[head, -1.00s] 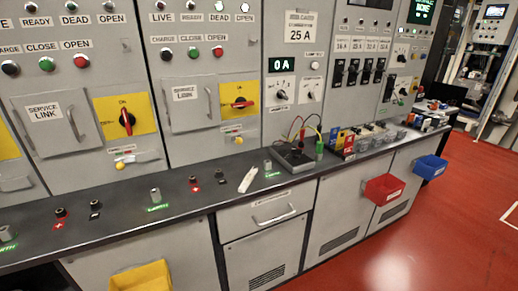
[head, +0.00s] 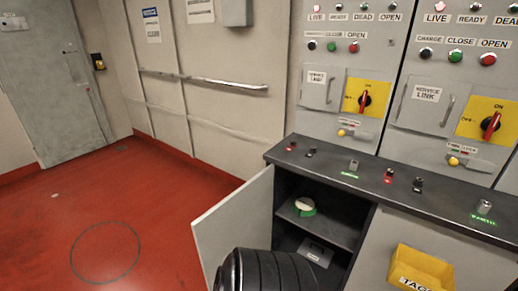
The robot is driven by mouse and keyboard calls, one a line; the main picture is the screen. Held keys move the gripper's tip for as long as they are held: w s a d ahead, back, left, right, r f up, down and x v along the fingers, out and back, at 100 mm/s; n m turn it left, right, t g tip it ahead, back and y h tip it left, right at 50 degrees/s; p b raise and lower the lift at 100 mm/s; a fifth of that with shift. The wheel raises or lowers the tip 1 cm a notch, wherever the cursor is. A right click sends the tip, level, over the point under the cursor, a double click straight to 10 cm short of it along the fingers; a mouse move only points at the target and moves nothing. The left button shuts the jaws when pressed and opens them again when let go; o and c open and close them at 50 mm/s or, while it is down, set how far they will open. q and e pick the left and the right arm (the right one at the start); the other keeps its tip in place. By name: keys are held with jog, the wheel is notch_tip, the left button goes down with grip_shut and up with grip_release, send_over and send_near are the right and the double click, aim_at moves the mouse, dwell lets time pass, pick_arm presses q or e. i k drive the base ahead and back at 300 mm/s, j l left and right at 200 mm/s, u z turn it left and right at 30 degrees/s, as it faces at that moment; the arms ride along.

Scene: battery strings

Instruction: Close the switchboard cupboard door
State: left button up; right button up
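The switchboard cupboard door (head: 236,226) stands open at the left end of the bench in the head view. It swings out to the left and shows as a pale grey panel. The cupboard's dark inside (head: 340,212) is exposed, with a shelf holding a green and white roll (head: 304,207) and a grey flat item (head: 316,252) below. A black ribbed part, which looks like one of my arm links, covers the bottom of the door and the cupboard opening. Neither of my grippers shows.
The dark bench top (head: 400,190) carries several terminals below the switch panels. A yellow bin (head: 420,268) hangs on the bench front to the right. Open red floor (head: 130,225) lies left of the door. A wall handrail (head: 205,80) runs behind.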

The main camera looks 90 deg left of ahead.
aim_at(244, 219)
jog(key=k+j+u, duration=0.15)
jog(key=k+j, duration=0.3)
jog(key=k+j+u, duration=0.15)
jog(key=k+j, duration=0.3)
jog(key=k+j+u, duration=0.2)
jog(key=k+j, duration=0.2)
jog(key=j, duration=0.3)
jog(key=i+j, duration=0.1)
jog(key=j, duration=0.4)
jog(key=i+j+u, duration=0.1)
jog(key=j, duration=0.35)
jog(key=i+j, duration=0.1)
jog(key=j, duration=0.4)
jog(key=k+u, duration=0.05)
